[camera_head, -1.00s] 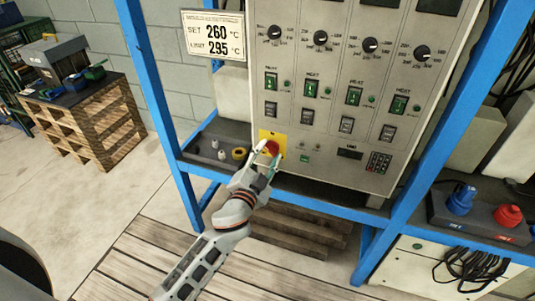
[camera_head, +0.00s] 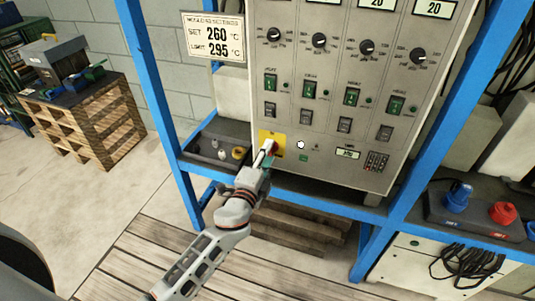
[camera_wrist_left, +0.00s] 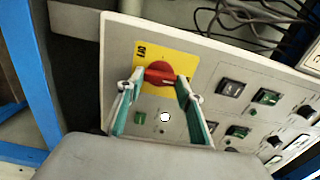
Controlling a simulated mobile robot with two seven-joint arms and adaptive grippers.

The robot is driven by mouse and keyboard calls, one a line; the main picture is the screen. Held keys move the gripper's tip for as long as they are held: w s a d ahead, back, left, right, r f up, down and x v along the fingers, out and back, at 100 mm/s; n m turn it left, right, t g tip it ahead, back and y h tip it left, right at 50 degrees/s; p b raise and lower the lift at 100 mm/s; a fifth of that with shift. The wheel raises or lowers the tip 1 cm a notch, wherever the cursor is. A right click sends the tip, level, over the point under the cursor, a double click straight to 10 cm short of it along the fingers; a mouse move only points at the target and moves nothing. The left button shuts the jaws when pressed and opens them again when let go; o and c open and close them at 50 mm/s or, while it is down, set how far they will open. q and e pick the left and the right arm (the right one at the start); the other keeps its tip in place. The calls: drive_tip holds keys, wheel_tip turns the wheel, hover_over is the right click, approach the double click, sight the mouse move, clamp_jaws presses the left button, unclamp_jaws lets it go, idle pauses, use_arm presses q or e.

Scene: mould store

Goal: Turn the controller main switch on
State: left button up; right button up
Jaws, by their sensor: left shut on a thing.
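The controller main switch is a red rotary knob (camera_wrist_left: 160,74) on a yellow plate (camera_wrist_left: 180,62) at the lower left of the grey control panel (camera_head: 335,172). My left gripper (camera_head: 268,149) is at the knob, its fingers on either side of it and shut on it. In the left wrist view the two teal-padded fingers flank the knob, which lies crosswise between them. A white lamp (camera_head: 301,145) beside the plate is lit. The upper displays (camera_head: 434,9) read 20, and the small display (camera_head: 347,154) is lit. My right gripper is not in view.
Blue frame posts (camera_head: 160,100) stand on both sides of the panel. A sign (camera_head: 214,37) reads SET 260 and LIMIT 295. Blue and red plugs (camera_head: 502,213) sit at the right. A pallet stack (camera_head: 85,125) with items on it is at the left.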

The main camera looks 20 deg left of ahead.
use_arm(q)
drive_tip(key=shift+m, duration=0.3)
idle(0.4)
drive_tip(key=o, duration=1.1)
drive_tip(key=s, duration=1.2)
drive_tip(key=shift+a, duration=0.2)
